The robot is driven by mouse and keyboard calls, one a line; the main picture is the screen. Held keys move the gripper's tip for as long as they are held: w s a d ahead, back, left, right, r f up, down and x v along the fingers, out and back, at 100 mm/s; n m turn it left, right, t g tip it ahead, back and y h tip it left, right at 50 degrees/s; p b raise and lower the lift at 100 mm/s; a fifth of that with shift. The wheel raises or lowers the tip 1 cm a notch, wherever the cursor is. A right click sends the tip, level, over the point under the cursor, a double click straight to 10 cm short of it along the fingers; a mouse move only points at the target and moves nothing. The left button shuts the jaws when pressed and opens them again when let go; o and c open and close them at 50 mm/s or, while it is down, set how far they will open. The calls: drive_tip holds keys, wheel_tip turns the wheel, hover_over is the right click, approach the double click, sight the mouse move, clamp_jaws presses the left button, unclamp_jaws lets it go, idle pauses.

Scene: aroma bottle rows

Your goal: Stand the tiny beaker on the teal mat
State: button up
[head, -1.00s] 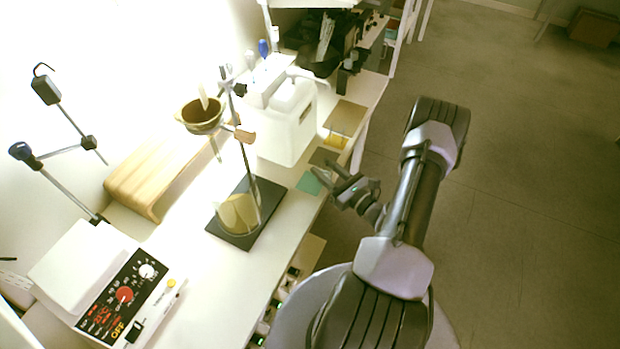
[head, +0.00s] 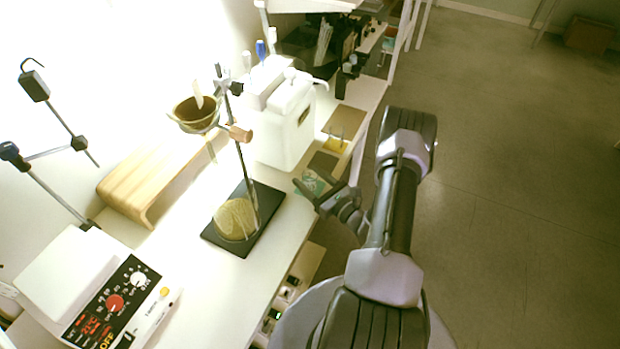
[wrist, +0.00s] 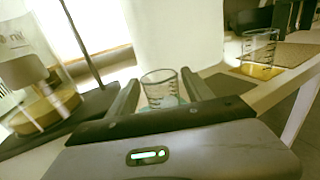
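The tiny beaker (wrist: 160,86) is a small clear glass with dark markings. In the wrist view it stands upright between the two fingers of my gripper (wrist: 158,82), with slight gaps at its sides. Teal shows through and around its lower part; its base is hidden by my gripper body. In the head view my gripper (head: 311,179) is at the teal mat (head: 306,188), near the bench's right edge, its fingers spread. The beaker is hard to make out there against the mat.
A white jerrycan (head: 285,130) is behind the mat. A stand with a dark base (head: 262,222) and a flask (head: 236,219) are to the left. The bench edge is close by.

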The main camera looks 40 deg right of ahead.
drive_tip(key=shift+r+p, duration=0.3)
drive_tip(key=shift+r, duration=0.05)
drive_tip(key=s+p, duration=0.2)
drive_tip(key=s, duration=1)
drive_tip(key=shift+f, duration=0.15)
